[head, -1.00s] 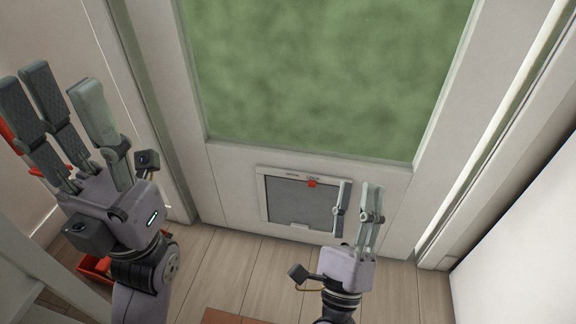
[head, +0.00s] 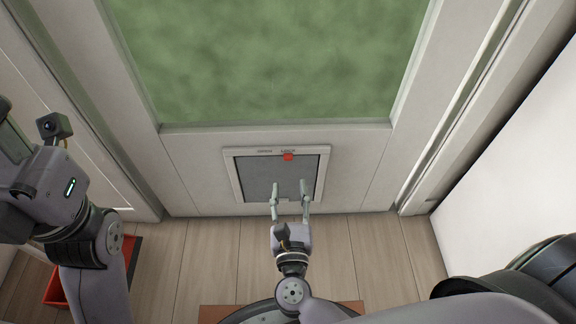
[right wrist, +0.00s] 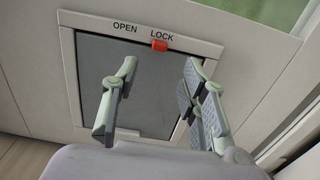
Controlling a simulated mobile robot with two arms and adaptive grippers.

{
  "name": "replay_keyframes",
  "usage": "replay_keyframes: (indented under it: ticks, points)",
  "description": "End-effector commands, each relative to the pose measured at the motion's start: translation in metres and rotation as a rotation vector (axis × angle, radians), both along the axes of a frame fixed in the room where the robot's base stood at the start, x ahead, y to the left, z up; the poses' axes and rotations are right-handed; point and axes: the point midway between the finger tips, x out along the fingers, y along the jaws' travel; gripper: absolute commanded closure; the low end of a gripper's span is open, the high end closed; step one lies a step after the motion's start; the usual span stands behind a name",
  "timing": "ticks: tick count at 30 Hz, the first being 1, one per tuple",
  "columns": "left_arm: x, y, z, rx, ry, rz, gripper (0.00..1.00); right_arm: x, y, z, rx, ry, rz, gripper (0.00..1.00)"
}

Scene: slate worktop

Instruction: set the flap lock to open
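The pet flap (head: 256,179) is a grey panel in a pale frame, low in the door under the green glass. Its red lock slider (head: 288,157) sits at the top of the frame under the word LOCK, right of the word OPEN; the slider also shows in the right wrist view (right wrist: 159,45). My right gripper (head: 290,186) is in front of the flap, below the slider. Its fingers are apart with nothing between them, and it does not touch the slider. My left gripper (head: 10,150) is at the left edge, partly cut off, with its fingertips out of sight.
A red tray or box (head: 58,285) stands on the wood floor at the lower left. A brown mat (head: 350,306) lies at the bottom middle. A white panel (head: 510,165) closes off the right side. The floor before the door is mostly clear.

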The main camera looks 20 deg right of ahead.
Motion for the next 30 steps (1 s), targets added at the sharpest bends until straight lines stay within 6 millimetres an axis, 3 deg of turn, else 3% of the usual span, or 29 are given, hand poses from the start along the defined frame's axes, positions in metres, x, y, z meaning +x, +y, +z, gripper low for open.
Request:
replay_keyframes:
  ticks: [6, 12, 25, 30]
  points:
    - [-0.002, 0.000, 0.003, -0.002, -0.028, 0.002, 0.60, 0.045, -0.013, -0.001, -0.001, -0.005, 0.000, 0.60]
    - [-0.005, -0.001, 0.008, 0.003, -0.049, 0.005, 0.60, 0.071, -0.020, -0.001, -0.002, -0.002, 0.001, 0.60]
    - [-0.008, -0.001, 0.012, 0.003, -0.069, 0.006, 0.60, 0.080, -0.023, 0.000, -0.002, 0.001, 0.000, 0.60]
    - [-0.008, -0.001, 0.012, 0.003, -0.068, 0.006, 0.60, 0.080, -0.023, 0.000, -0.002, 0.000, 0.000, 0.71]
